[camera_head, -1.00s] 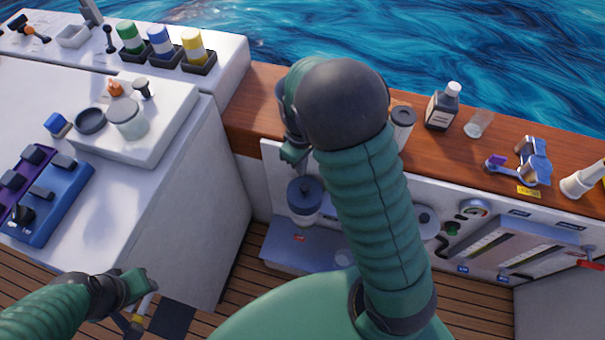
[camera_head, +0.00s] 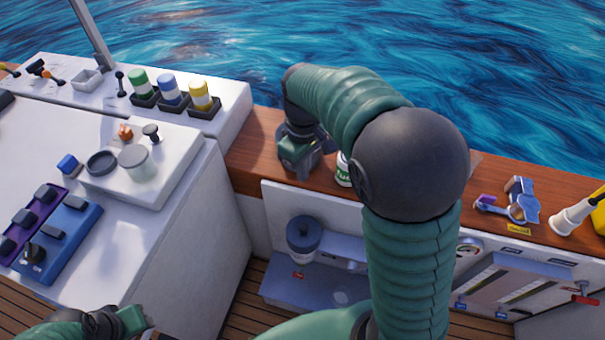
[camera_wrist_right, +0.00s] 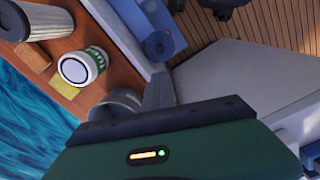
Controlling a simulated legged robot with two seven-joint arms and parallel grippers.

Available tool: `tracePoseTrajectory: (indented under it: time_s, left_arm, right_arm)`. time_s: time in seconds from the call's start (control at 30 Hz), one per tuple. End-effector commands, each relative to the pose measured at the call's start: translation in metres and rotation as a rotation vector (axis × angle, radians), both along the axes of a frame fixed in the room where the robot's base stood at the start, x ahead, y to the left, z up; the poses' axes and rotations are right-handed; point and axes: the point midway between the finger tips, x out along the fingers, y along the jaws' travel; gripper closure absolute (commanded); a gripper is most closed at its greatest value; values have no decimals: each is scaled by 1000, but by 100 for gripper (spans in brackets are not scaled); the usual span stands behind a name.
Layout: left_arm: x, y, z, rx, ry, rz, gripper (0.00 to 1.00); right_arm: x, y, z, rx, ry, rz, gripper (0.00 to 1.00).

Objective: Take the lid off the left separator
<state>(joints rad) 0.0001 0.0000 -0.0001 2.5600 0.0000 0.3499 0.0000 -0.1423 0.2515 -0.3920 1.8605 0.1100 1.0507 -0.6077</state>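The left separator (camera_head: 303,246) stands upright in the recess below the wooden ledge. Its blue-grey lid (camera_head: 304,229) with a small knob sits on top. In the right wrist view the blue unit with a round dark top (camera_wrist_right: 158,45) appears to be this separator area. My right gripper (camera_head: 303,160) is over the wooden ledge, above and apart from the separator. Its fingers are mostly hidden. In the right wrist view a grey rounded shape (camera_wrist_right: 116,100) lies by the gripper's edge; I cannot tell what it is. My left gripper (camera_head: 135,322) is low at the left, its fingers unclear.
A white can with a green label (camera_wrist_right: 80,66) stands on the wooden ledge (camera_head: 255,150), close to my right arm. A purple-blue tool (camera_head: 518,203) lies farther right. The white console (camera_head: 180,230) fills the left side. My right arm covers the panel's middle.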

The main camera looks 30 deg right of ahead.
Motion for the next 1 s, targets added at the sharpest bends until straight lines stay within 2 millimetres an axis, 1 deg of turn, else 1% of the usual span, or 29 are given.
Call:
tracePoseTrajectory:
  time_s: [0.17,0.2,0.7,0.8,1.0]
  left_arm:
    - [0,0,0,0,0,0,64]
    - [0,0,0,0,0,0,64]
    - [0,0,0,0,0,0,64]
    - [0,0,0,0,0,0,64]
    - [0,0,0,0,0,0,64]
  right_arm:
    - [0,0,0,0,0,0,100]
    - [0,0,0,0,0,0,97]
    - [0,0,0,0,-1,0,31]
    - [0,0,0,0,-1,0,20]
    - [0,0,0,0,-1,0,20]
